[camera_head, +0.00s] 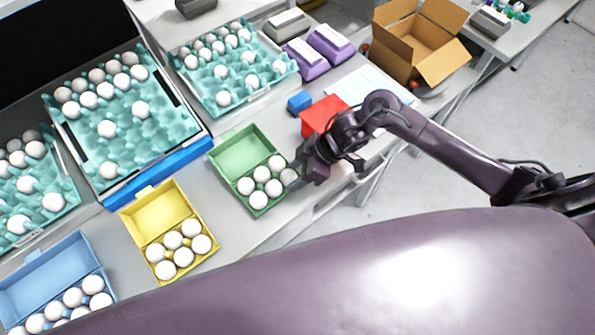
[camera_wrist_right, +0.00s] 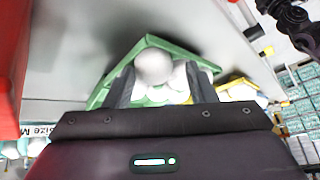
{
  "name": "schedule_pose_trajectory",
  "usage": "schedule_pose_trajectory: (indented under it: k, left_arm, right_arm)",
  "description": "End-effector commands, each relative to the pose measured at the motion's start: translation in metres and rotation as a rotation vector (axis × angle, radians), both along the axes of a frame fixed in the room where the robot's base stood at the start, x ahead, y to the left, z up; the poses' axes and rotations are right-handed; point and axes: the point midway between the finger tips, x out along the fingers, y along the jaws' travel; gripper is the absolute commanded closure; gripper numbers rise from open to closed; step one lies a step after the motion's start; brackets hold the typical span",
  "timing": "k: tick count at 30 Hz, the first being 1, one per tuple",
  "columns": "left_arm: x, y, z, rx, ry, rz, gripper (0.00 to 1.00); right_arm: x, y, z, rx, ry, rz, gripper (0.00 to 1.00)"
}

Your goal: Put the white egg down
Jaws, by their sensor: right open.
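The green carton (camera_head: 237,152) stands open on the table with several white eggs in its cups. The white egg nearest my right gripper (camera_head: 288,177) sits at the carton's right edge. My right gripper (camera_head: 292,183) is at that edge, with its fingertips beside this egg. In the right wrist view the white egg (camera_wrist_right: 153,66) shows between the two spread fingers of my gripper (camera_wrist_right: 158,85), and the green carton (camera_wrist_right: 104,88) lies behind it. The fingers are open; whether either one touches the egg is hard to tell. My left gripper is out of view.
A yellow carton (camera_head: 158,207) and a blue carton (camera_head: 45,272) with eggs stand to the left. Teal egg trays (camera_head: 150,125) fill the back left. A red box (camera_head: 322,112) and a blue block (camera_head: 299,102) lie near my right wrist.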

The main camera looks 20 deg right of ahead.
Motion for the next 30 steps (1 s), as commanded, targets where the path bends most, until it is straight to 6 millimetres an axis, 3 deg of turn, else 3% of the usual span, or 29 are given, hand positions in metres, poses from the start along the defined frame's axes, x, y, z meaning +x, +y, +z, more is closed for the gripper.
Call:
schedule_pose_trajectory:
  k: [1,11,13,24,30]
  left_arm:
    - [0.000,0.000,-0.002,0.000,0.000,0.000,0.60]
    - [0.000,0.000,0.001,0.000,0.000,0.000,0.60]
    - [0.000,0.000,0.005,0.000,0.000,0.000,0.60]
    - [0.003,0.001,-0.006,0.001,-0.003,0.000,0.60]
    - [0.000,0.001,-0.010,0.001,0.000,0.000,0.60]
  right_arm:
    - [-0.006,-0.005,-0.012,-0.017,0.023,-0.006,0.40]
    - [-0.006,-0.005,-0.006,-0.018,0.022,-0.006,0.40]
    - [-0.006,-0.005,0.003,-0.018,0.021,-0.005,0.40]
    - [-0.011,-0.048,0.069,-0.014,0.009,-0.006,0.40]
    - [-0.014,-0.065,0.096,-0.011,0.009,-0.005,0.40]
